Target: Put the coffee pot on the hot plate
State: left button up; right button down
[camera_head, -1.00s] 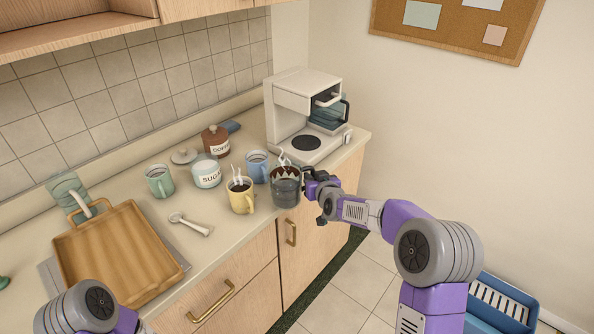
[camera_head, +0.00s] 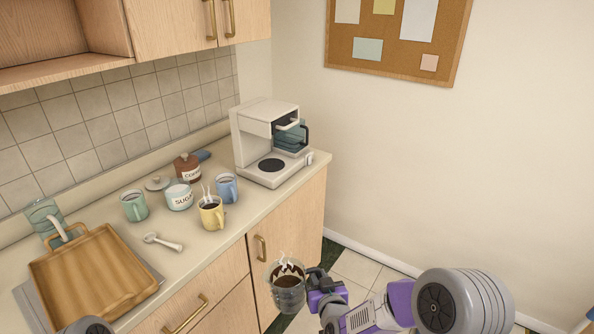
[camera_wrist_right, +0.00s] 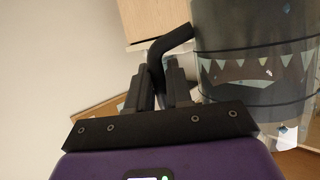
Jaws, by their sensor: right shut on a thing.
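The coffee pot (camera_head: 288,288) is a clear glass vessel with dark coffee and steam, held out in front of the counter's edge, above the floor. My right gripper (camera_head: 318,282) is shut on its black handle, to the right of the pot. In the right wrist view the black handle (camera_wrist_right: 170,42) runs between the fingers (camera_wrist_right: 163,85), and the pot's glass body (camera_wrist_right: 255,70) fills the right side. The hot plate (camera_head: 271,165) is a bare dark disc on the base of the white coffee maker (camera_head: 252,132). My left gripper is out of frame.
A yellow steaming mug (camera_head: 211,214), a blue mug (camera_head: 227,188), a green mug (camera_head: 134,206), a sugar jar (camera_head: 179,197) and a coffee jar (camera_head: 188,168) stand left of the machine. A teal, black-handled container (camera_head: 290,137) sits above the hot plate's right side. A wooden tray (camera_head: 60,300) lies left.

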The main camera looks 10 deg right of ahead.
aim_at(277, 165)
jog(key=z, duration=1.8)
jog(key=i, duration=2.3)
jog(key=u, duration=3.85)
